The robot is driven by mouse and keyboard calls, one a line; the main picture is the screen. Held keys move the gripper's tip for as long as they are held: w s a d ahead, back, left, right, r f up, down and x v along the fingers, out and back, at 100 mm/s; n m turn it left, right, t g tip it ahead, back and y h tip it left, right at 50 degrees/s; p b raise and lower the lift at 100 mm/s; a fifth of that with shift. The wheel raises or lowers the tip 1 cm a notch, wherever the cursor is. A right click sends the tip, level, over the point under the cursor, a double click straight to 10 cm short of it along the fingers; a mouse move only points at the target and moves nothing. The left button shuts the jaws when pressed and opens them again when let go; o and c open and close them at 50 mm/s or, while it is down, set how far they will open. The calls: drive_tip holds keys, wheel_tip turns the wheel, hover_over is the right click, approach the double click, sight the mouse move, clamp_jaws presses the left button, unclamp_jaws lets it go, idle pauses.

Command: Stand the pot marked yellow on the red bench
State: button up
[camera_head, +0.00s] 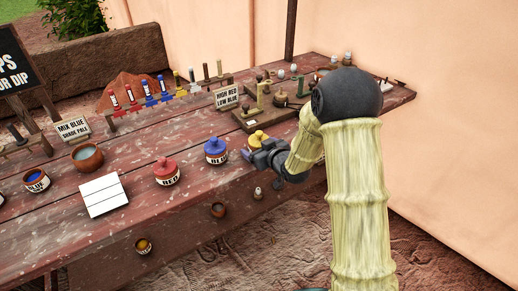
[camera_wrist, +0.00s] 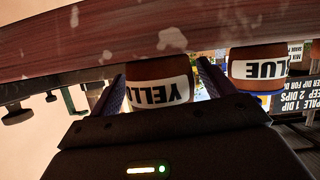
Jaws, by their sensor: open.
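The pot marked yellow shows its yellow top (camera_head: 258,136) in the head view, near the front edge of the red bench (camera_head: 205,207), just right of the blue pot. In the wrist view, which is upside down, the brown pot with its "YELLO" label (camera_wrist: 160,91) appears upright, its base at the bench top (camera_wrist: 190,25). My gripper (camera_head: 250,150) is open, with one finger on each side of this pot. I cannot tell whether either finger touches it. My gripper hides most of the pot in the head view.
The blue pot (camera_head: 216,151) stands close on the left; its label (camera_wrist: 258,70) shows beside one finger. The red pot (camera_head: 167,172), a white slatted board (camera_head: 102,194) and open bowls stand further left. A wooden board with small tools (camera_head: 262,115) lies behind.

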sight(260, 132)
drive_tip(key=c, duration=1.3)
drive_tip(key=shift+r, duration=0.15)
wheel_tip(260, 132, up, 10)
drive_tip(key=shift+f+p, duration=0.1)
drive_tip(key=shift+p, duration=0.6)
drive_tip(key=shift+d, duration=0.1)
